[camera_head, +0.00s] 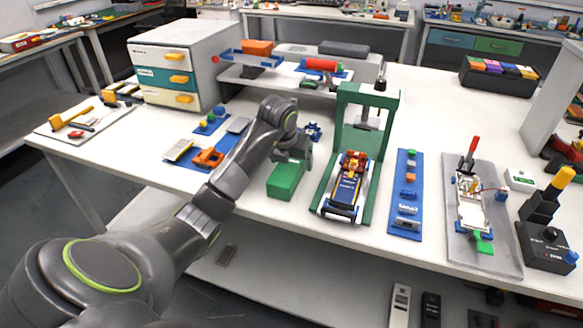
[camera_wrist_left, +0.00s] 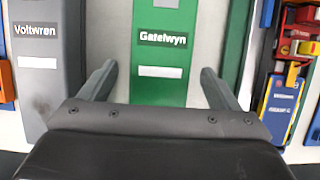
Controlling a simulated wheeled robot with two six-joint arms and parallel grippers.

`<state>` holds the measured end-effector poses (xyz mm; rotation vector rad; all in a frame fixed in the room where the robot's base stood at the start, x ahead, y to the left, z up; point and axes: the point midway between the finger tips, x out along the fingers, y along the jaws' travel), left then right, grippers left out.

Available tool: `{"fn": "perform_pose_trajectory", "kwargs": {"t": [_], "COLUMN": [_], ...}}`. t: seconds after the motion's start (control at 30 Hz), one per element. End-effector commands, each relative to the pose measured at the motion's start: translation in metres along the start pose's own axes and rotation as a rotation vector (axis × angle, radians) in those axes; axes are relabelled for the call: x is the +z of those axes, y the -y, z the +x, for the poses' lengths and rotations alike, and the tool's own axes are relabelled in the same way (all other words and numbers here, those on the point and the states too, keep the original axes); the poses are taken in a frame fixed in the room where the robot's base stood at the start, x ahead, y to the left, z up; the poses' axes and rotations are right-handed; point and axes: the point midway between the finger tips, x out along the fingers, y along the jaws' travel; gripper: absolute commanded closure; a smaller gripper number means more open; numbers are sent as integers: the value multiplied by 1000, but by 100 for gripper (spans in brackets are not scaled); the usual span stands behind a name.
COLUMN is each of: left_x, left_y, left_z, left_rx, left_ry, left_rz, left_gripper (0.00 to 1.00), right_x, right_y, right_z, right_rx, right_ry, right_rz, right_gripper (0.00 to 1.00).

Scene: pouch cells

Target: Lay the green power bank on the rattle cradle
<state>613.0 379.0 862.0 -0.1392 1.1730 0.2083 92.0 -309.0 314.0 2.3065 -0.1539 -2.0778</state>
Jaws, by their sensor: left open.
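The green power bank (camera_head: 285,179) lies on the white table, left of the green press frame. In the left wrist view it is a green slab (camera_wrist_left: 160,55) marked "Gatelwyn". My left gripper (camera_head: 291,156) is just above it, pointing down and open. In the wrist view its two fingers lie either side of the slab, with nothing gripped. I cannot tell for sure which fixture is the rattle cradle; a blue tray (camera_head: 232,57) with an orange block stands on the raised white stand at the back. My right gripper is not in view.
A grey slab marked "Voltwren" (camera_wrist_left: 43,75) lies left of the green one. The green press frame (camera_head: 389,150), holding a blue-and-red item (camera_head: 345,190), stands close on the right. A drawer cabinet (camera_head: 150,72) stands back left. Open table lies behind the press at right.

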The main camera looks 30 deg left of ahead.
Motion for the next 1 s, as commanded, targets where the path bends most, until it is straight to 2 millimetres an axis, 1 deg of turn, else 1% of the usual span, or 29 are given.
{"fn": "perform_pose_trajectory", "kwargs": {"t": [0.03,0.17,0.4,0.47,0.87,1.0], "left_x": [0,0,0,0,0,1], "left_y": [0,0,0,0,0,0], "left_z": [7,19,20,20,20,19], "left_rx": [-1,-1,0,0,0,0], "left_ry": [-3,-1,1,1,1,3], "left_rz": [-1,0,1,1,1,1], "left_gripper": [16,16,16,23,75,76], "right_x": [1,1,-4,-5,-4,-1], "right_y": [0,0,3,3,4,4], "right_z": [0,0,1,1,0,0], "right_rx": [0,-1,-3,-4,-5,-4], "right_ry": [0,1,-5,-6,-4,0], "right_rz": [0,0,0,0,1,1], "right_gripper": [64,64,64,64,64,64]}}
